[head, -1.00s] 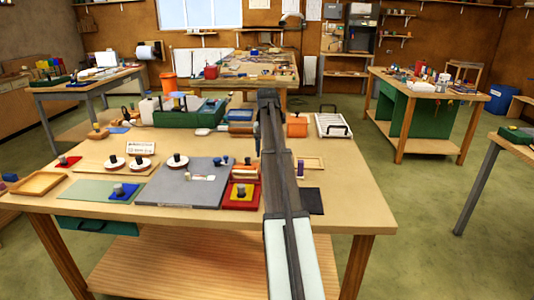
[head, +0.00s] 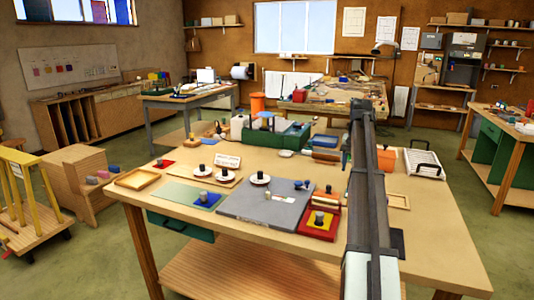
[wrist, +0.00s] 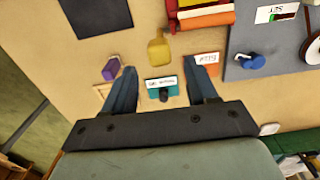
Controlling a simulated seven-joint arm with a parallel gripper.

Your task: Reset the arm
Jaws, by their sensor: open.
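My gripper (wrist: 162,75) is open in the wrist view, its two dark fingers apart with nothing held between them. Below the gap lies a small teal piece (wrist: 162,82) with a white label and a dark knob; it rests on the table. In the head view my arm reaches out over the right part of the bench, and the gripper's fingers cannot be made out there. The grey board (head: 240,205) lies left of the arm.
Around the fingers in the wrist view are a purple block (wrist: 111,69), a yellow bottle-like piece (wrist: 158,52), an orange labelled piece (wrist: 205,68) and a black sheet (wrist: 97,15). A green box (head: 285,139) stands at the bench's back. A wooden tray (head: 136,179) lies left.

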